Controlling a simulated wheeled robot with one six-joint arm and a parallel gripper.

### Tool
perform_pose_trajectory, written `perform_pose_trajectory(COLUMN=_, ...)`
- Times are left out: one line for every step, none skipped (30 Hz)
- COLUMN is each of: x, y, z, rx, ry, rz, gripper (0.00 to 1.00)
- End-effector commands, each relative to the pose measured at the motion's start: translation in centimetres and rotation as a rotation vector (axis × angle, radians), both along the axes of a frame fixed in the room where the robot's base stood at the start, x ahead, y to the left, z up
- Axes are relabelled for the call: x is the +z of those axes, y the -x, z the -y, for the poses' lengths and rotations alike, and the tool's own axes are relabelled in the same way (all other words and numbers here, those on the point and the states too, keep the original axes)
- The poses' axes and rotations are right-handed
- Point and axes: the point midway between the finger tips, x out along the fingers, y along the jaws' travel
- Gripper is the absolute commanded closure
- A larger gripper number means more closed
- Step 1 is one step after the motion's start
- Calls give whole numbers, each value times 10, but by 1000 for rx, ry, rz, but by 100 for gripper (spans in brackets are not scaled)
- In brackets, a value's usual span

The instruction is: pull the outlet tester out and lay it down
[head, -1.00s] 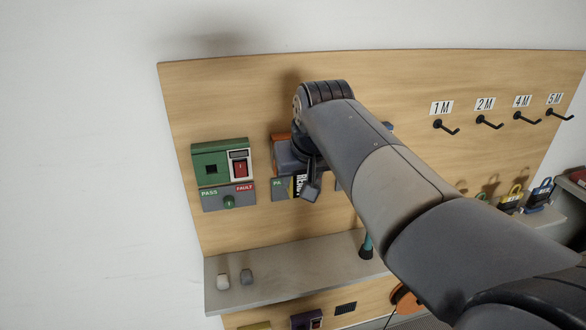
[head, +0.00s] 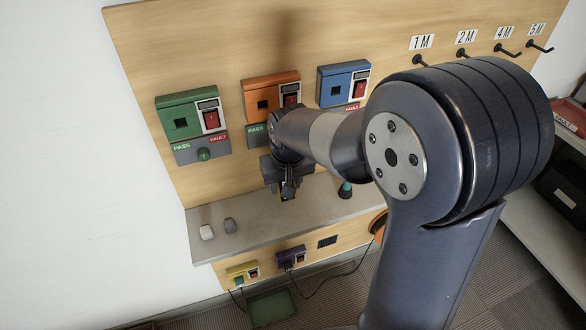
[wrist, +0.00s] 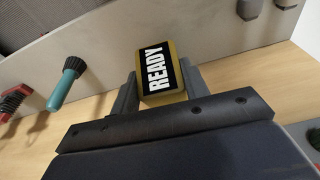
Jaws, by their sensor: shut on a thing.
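The outlet tester (wrist: 157,72) is a small yellow and black block with "READY" on its face. In the wrist view it sits between the two fingers of my gripper (wrist: 155,90), which is shut on it. In the head view my gripper (head: 285,188) is low in front of the board, over the grey shelf (head: 250,232). Only a sliver of the tester shows there, and my wrist hides most of it. The orange outlet unit (head: 262,98) above has an open dark socket. I cannot tell whether the tester touches the shelf.
Green (head: 185,120) and blue (head: 333,87) outlet units flank the orange one. Two small plugs (head: 207,232) stand at the shelf's left. The shelf between is clear.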

Motion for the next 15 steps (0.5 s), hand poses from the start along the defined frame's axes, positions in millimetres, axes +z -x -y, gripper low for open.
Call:
perform_pose_trajectory(x=0, y=0, z=0, rx=0, ry=0, rz=1, gripper=99)
perform_pose_trajectory(x=0, y=0, z=0, rx=-1, ry=0, rz=1, gripper=99)
perform_pose_trajectory(x=0, y=0, z=0, rx=-1, ry=0, rz=1, gripper=99)
perform_pose_trajectory(x=0, y=0, z=0, rx=-1, ry=0, rz=1, gripper=99)
perform_pose_trajectory(x=1, y=0, z=0, rx=-1, ry=0, rz=1, gripper=99)
perform_pose_trajectory(x=1, y=0, z=0, rx=-1, ry=0, rz=1, gripper=99)
perform_pose_trajectory(x=1, y=0, z=0, rx=-1, ry=0, rz=1, gripper=99)
perform_pose_trajectory(x=1, y=0, z=1, rx=-1, ry=0, rz=1, gripper=99)
perform_pose_trajectory(x=-1, y=0, z=1, rx=-1, ry=0, rz=1, gripper=99)
perform_pose_trajectory(x=-3, y=0, z=1, rx=-1, ry=0, rz=1, gripper=99)
perform_pose_trajectory(x=-4, y=0, z=1, rx=-1, ry=0, rz=1, gripper=99)
perform_pose_trajectory(x=-6, y=0, z=1, rx=-1, ry=0, rz=1, gripper=99)
perform_pose_trajectory(x=-9, y=0, z=1, rx=-1, ry=0, rz=1, gripper=99)
perform_pose_trajectory(x=-11, y=0, z=1, rx=-1, ry=0, rz=0, gripper=99)
perform_pose_trajectory(x=-14, y=0, z=1, rx=-1, ry=0, rz=0, gripper=99)
